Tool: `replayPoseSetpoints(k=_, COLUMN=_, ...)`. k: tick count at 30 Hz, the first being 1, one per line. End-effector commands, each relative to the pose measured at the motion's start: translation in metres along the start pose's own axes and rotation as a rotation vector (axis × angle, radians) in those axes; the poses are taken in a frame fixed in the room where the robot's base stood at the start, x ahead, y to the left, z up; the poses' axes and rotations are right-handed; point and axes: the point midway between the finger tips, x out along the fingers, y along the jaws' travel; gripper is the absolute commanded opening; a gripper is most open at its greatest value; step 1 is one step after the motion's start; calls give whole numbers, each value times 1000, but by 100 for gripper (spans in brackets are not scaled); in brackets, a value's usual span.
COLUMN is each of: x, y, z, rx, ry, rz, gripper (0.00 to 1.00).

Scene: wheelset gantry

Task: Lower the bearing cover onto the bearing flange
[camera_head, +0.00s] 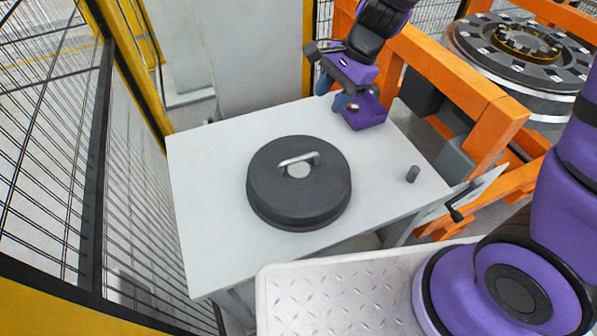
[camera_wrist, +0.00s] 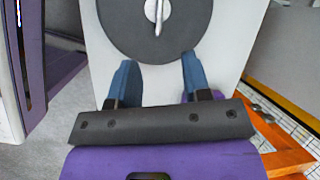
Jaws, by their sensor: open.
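The bearing cover (camera_head: 270,205) is a dark grey round disc with a silver bar handle (camera_head: 299,159) on top. It lies flat on the white table (camera_head: 200,150). My gripper (camera_head: 337,95) is over the table's far right part, beyond the cover and apart from it. Its blue fingers are spread with nothing between them. In the wrist view, the cover (camera_wrist: 125,35) and part of its handle show ahead of the open gripper (camera_wrist: 158,70). A large round assembly with a toothed yellow ring (camera_head: 525,44) is at the upper right; I cannot tell which part is the bearing flange.
An orange frame (camera_head: 460,80) stands between the table and the round assembly. A mesh fence (camera_head: 130,200) runs along the left. The table around the cover is mostly clear.

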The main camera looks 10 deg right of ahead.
Motion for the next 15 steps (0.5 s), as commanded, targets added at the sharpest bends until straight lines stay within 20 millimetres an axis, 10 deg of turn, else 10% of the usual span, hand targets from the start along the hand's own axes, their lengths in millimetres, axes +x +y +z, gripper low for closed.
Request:
replayPoseSetpoints(k=6, x=67, y=-7, z=-8, rx=207, ry=-7, rz=59, gripper=44)
replayPoseSetpoints(k=15, x=105, y=-6, z=-13, rx=312, ry=1, rz=83, gripper=44)
